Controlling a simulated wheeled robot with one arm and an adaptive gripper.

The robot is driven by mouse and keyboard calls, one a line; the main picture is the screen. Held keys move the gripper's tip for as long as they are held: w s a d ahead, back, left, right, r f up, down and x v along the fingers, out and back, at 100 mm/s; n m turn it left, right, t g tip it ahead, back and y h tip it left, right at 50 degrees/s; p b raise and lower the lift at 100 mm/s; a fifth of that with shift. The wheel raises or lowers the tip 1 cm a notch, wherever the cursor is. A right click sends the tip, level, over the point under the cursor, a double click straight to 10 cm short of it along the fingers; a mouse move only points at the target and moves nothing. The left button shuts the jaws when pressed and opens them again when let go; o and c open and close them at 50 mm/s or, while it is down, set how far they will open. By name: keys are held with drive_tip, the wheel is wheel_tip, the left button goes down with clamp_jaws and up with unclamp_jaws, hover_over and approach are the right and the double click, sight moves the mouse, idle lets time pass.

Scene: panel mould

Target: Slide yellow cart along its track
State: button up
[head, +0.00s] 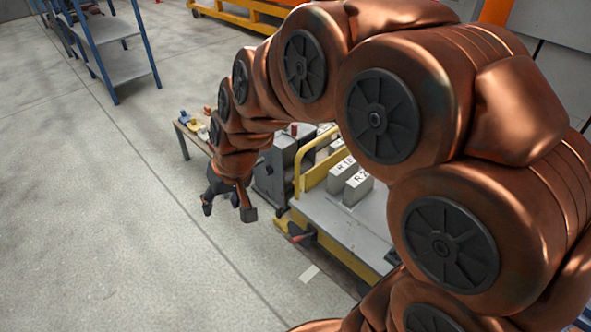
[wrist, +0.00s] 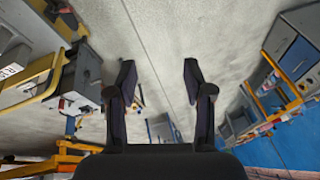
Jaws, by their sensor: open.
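Grey blocks with white labels stand on the bed. My arm hides its right and far parts. My gripper (head: 228,204) hangs left of the cart, apart from it, fingers pointing down. In the wrist view my gripper (wrist: 159,78) is open, with only floor and distant things between its fingers. A yellow-framed grey body at the left of that view looks like the cart. I cannot make out the track.
A small table (head: 186,143) with yellow and blue items stands behind my gripper. A blue and grey shelf (head: 118,68) is at the upper left. A red-tipped lever (head: 300,238) sits at the cart's lower edge. The concrete floor at left is clear.

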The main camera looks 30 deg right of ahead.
drive_tip(key=w+d+f+m+t+h+b, duration=0.1)
drive_tip(key=w+f+m+t+b, duration=0.2)
drive_tip(key=w, duration=1.1)
drive_tip(key=w+d+f+t+b, duration=0.1)
drive_tip(key=w+f+t+b, duration=0.35)
drive_tip(key=w, duration=0.85)
drive_tip(key=w+d+f+m+t+h+b, duration=0.1)
drive_tip(key=w+d+f+m+h+b, duration=0.3)
drive_tip(key=w+d+f, duration=0.7)
drive_tip(key=m+g+h+b, duration=0.4)
drive_tip(key=m+h+b, duration=0.2)
drive_tip(key=h, duration=0.8)
approach(296, 166)
drive_tip(key=w+x, duration=0.1)
drive_tip(key=x, duration=0.2)
drive_tip(key=shift+s+d+r+g, duration=0.15)
drive_tip(key=shift+d+g, duration=0.1)
drive_tip(key=shift+d, duration=0.4)
drive_tip(key=shift+b+x, duration=0.4)
drive_tip(key=shift+x, duration=2.95)
